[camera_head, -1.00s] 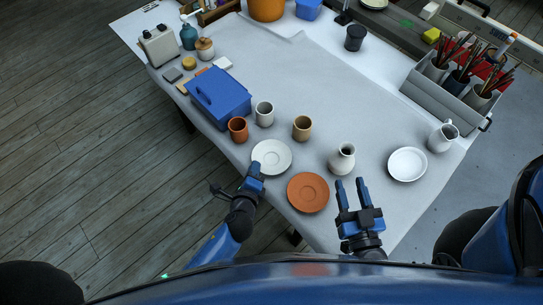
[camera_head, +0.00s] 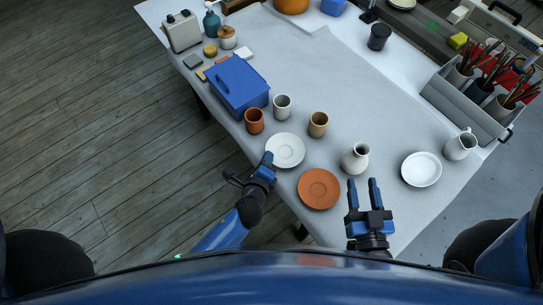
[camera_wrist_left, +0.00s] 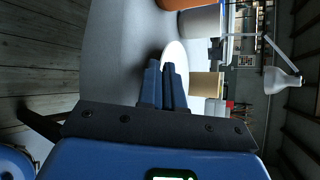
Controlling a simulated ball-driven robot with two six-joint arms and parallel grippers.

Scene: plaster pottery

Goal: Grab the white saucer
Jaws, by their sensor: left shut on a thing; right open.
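The white saucer (camera_head: 286,149) lies near the left front edge of the table. My left gripper (camera_head: 268,160) is at the saucer's lower left rim and is shut on it. In the left wrist view the left gripper's fingers (camera_wrist_left: 166,86) are close together, with the pale saucer (camera_wrist_left: 176,54) at their tips. The exact grip on the rim is partly hidden by the fingers. My right gripper (camera_head: 363,194) is open and empty near the table's front, right of the terracotta saucer (camera_head: 319,188).
A terracotta cup (camera_head: 254,121), a white cup (camera_head: 282,106) and a tan cup (camera_head: 317,124) stand behind the saucer. A blue box (camera_head: 238,84) is behind them. A white jug (camera_head: 355,158) and a white bowl (camera_head: 421,169) stand to the right. The table's middle is clear.

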